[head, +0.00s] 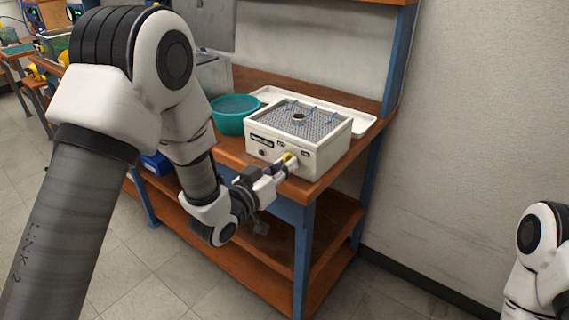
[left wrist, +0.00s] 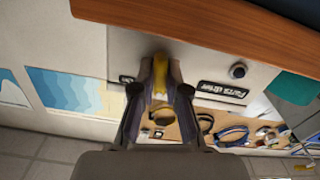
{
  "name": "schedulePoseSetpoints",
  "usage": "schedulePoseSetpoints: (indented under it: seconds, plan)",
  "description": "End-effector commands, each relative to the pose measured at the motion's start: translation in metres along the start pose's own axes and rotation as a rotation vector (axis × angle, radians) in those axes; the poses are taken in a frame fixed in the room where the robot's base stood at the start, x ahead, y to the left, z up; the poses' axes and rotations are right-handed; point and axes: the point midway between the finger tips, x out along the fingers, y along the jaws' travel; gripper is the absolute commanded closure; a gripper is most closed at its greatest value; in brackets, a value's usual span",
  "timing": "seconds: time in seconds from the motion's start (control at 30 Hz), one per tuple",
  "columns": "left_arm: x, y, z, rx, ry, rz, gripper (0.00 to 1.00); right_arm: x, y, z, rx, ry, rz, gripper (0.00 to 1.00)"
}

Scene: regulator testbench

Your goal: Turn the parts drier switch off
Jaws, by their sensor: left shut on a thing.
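The parts drier (head: 268,152) is a white box with a grey mesh top, standing on the wooden bench. Its dark label (left wrist: 222,91) and a round dark knob (left wrist: 238,71) show on the front panel in the left wrist view. My left gripper (head: 285,167) is at the right part of the front panel. In the left wrist view its fingers (left wrist: 160,100) are closed around a narrow yellow part (left wrist: 162,116), which looks like the switch. The fingers hide much of it, and its on or off position cannot be told. My right gripper is out of view.
A teal bowl (head: 232,123) stands left of the drier, and a white tray (head: 366,121) lies behind it. Several small parts lie on the mesh. The bench edge (left wrist: 200,25) is close to my left gripper. Open floor lies in front of the bench.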

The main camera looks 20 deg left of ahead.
Motion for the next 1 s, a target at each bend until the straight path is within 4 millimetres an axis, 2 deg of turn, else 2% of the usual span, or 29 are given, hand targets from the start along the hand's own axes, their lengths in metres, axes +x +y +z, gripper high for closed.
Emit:
schedulePoseSetpoints:
  seconds: [0.5, 1.0]
  plan:
    - [0.000, 0.000, 0.000, -0.408, -0.003, -0.001, 1.00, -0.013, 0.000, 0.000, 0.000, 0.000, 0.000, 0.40]
    - [0.000, 0.000, 0.001, -0.517, -0.001, 0.000, 1.00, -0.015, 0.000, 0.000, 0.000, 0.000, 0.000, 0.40]
